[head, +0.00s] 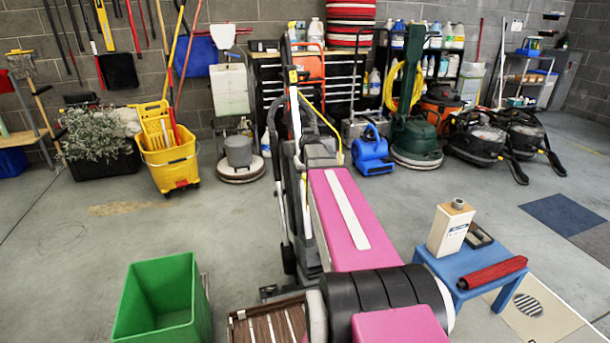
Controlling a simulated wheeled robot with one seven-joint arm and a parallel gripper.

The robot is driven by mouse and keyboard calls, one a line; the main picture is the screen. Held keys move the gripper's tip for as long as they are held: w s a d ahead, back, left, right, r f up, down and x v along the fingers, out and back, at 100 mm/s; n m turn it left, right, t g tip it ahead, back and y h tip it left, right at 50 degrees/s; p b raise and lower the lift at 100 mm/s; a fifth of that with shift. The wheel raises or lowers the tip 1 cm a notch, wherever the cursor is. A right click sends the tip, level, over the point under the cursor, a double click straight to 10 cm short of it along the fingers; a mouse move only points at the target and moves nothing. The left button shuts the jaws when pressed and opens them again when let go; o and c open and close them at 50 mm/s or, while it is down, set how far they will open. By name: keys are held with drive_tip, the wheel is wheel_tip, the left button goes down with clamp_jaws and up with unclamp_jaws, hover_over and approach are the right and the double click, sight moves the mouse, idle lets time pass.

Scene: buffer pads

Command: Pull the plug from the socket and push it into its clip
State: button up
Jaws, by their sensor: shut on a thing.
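I cannot make out the plug, the socket or the clip in the head view. My pink and black arm fills the lower middle and reaches forward, covering part of an upright floor machine (285,200). A thin yellow line (326,113) runs down by that machine's handle; I cannot tell whether it is the plug's cord. My gripper does not show; the far end of my arm hides what lies beyond it.
A blue low table (447,268) at right holds a beige container (450,229) and a red roller (491,272). A green bin (161,304) stands front left, a yellow mop bucket (170,160) behind. Cleaning machines line the back. Floor left of centre is clear.

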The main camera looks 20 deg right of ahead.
drive_tip(key=shift+w+f, duration=0.15)
drive_tip(key=shift+w, duration=0.15)
idle(0.5)
drive_tip(key=o, duration=1.2)
drive_tip(key=shift+s, duration=0.1)
